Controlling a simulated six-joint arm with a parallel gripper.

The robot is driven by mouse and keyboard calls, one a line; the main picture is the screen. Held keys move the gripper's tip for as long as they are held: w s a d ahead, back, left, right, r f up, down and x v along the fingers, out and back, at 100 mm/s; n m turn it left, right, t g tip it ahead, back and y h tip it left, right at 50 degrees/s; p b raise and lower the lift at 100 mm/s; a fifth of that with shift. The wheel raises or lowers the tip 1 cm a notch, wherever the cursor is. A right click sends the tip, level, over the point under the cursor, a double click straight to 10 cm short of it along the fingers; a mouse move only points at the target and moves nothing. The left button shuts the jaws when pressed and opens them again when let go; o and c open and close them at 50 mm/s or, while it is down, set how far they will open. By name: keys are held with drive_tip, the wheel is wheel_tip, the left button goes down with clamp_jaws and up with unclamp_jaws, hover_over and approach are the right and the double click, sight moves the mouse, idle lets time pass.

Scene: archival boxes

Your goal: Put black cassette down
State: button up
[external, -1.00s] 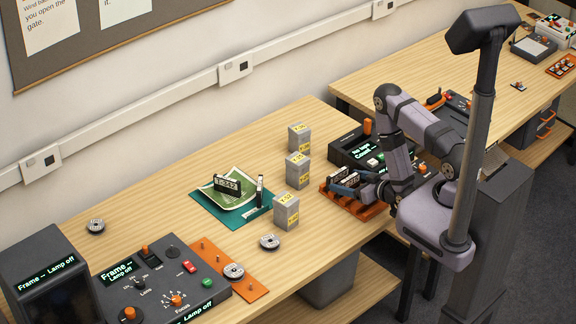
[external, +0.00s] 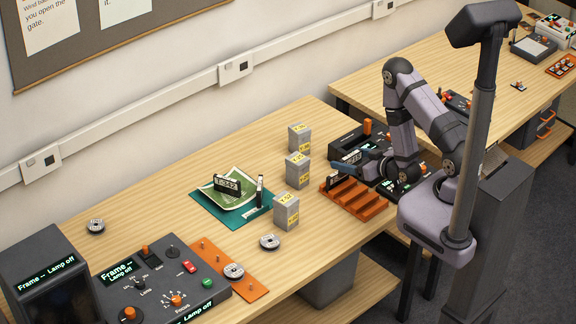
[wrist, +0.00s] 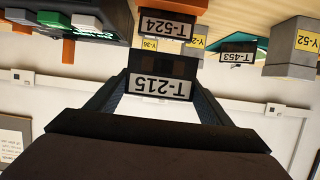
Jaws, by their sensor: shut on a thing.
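My gripper (external: 362,166) is shut on a black cassette (wrist: 162,63) with a white label reading T-215, upside down in the wrist view. In the external view this held cassette (external: 352,157) is above the back of an orange slotted rack (external: 368,207), apparently clear of it. A second black cassette, T-524 (wrist: 164,26), stands in the rack; it also shows in the external view (external: 333,181) at the rack's left end. The rack's front slots look empty. Another black cassette (external: 228,184) stands on a green sheet over a teal mat (external: 207,211).
Several grey boxes with yellow labels (external: 286,213) stand left of the rack. A dark console (external: 350,143) is just behind it. Metal reels (external: 270,242) lie on the table, and a large control panel (external: 150,285) is at the front left. Bare wood lies behind the mat.

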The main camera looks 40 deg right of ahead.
drive_tip(key=shift+r, duration=0.2)
drive_tip(key=w+a+r+m+g+h+b, duration=0.1)
drive_tip(key=w+a+r+m+h+b, duration=0.3)
drive_tip(key=w, duration=0.5)
drive_tip(key=w+a+r+m+h+b, duration=0.1)
drive_tip(key=w+a+h+b, duration=0.1)
drive_tip(key=w+b, duration=0.55)
drive_tip(key=b, duration=1.2)
hover_over(235, 215)
wheel_tip(235, 215, down, 5)
drive_tip(key=shift+y, duration=0.4)
drive_tip(key=shift+d+f, duration=0.1)
drive_tip(key=shift+f, duration=4.85)
drive_tip(key=shift+f+n, duration=0.1)
drive_tip(key=shift+n, duration=0.2)
